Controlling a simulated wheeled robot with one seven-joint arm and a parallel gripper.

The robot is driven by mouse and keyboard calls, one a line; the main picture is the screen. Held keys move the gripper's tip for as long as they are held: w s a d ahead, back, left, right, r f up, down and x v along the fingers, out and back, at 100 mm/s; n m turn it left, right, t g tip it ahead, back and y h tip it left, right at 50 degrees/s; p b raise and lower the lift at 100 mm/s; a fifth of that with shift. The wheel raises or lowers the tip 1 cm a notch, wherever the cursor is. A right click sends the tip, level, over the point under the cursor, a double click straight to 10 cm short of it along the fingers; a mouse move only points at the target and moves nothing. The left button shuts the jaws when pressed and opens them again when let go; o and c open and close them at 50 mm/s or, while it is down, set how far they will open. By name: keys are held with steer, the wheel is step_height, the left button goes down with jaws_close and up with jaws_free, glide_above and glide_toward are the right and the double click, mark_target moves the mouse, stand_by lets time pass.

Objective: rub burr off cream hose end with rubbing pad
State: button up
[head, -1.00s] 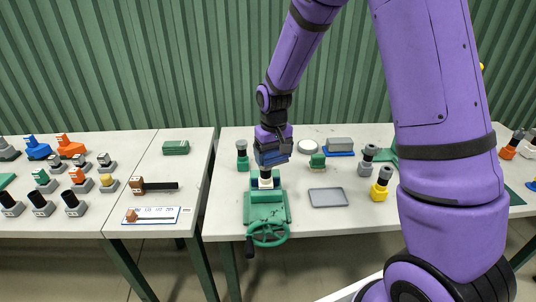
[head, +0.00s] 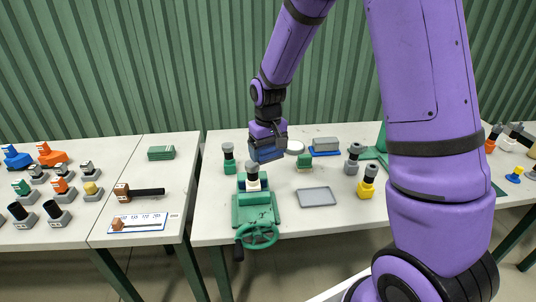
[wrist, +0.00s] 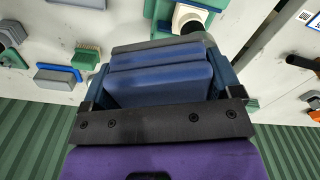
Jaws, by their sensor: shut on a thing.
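The cream hose end (head: 252,184) stands upright in the green vise (head: 255,212), with a grey piece at its top. I cannot make out a burr. My gripper (head: 267,152) is just behind and to the right of the hose end, apart from it in the picture. In the wrist view my gripper (wrist: 160,75) is shut on a blue block with a grey face, apparently the rubbing pad (wrist: 165,83). The pad's ends are hidden by the fingers.
A grey tray (head: 317,197) lies right of the vise. Grey and yellow fittings (head: 367,183) stand further right. A green-based fitting (head: 229,158) stands left.

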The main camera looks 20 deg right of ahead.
steer(key=shift+r, duration=2.55)
